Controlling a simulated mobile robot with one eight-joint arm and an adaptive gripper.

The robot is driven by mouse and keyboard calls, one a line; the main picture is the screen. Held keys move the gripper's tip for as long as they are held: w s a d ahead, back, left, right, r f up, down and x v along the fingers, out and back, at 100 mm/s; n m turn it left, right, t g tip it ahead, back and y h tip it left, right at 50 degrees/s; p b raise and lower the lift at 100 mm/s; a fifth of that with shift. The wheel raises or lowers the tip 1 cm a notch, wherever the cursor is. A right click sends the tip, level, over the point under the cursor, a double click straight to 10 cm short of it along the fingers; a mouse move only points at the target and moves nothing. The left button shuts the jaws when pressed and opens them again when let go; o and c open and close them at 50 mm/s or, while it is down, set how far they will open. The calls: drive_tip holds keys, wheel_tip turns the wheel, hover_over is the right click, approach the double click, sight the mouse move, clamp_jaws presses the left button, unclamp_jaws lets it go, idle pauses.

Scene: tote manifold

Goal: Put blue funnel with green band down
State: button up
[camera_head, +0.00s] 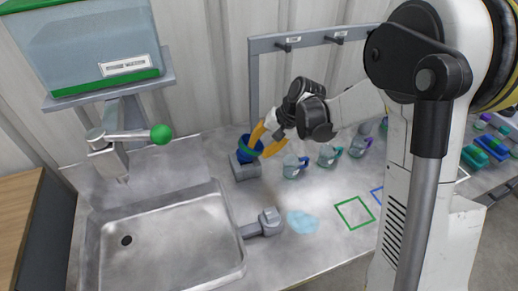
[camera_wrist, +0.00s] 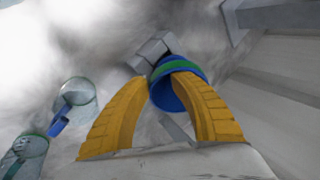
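The blue funnel with green band (camera_head: 245,149) is at the grey block-like holder (camera_head: 244,170) behind the sink. It looks upright or slightly tilted in the head view, and I cannot tell whether it is fully seated. In the wrist view, the funnel (camera_wrist: 164,92) shows its open mouth and green band. My gripper (camera_head: 265,139) is at the funnel's right side. Its yellow fingers stand apart in the wrist view (camera_wrist: 160,82). The left fingertip is beside the rim, and the right one overlaps the mouth. Contact with the funnel wall is unclear.
A steel sink (camera_head: 165,240) lies in front, with a green-knobbed tap (camera_head: 125,137) to the left. A grey hook rail (camera_head: 254,85) stands behind. A light-blue puddle (camera_head: 302,222) lies on the counter.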

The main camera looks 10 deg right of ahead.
drive_tip(key=shift+r, duration=0.3)
drive_tip(key=p+v, duration=0.4)
drive_tip(key=v, duration=0.7)
drive_tip(key=s+d+r+n+t+h, duration=0.1)
drive_tip(key=s+r, duration=0.1)
drive_tip(key=s, duration=0.5)
drive_tip(key=s+d+r+n+t+h, duration=0.1)
drive_tip(key=s+d+r+t+h, duration=0.1)
drive_tip(key=s, duration=0.5)
drive_tip(key=s+d+r+n+t+h, duration=0.1)
drive_tip(key=s+r+t+h, duration=0.1)
drive_tip(key=s+r, duration=0.2)
drive_tip(key=s, duration=0.3)
drive_tip(key=shift+d, duration=0.3)
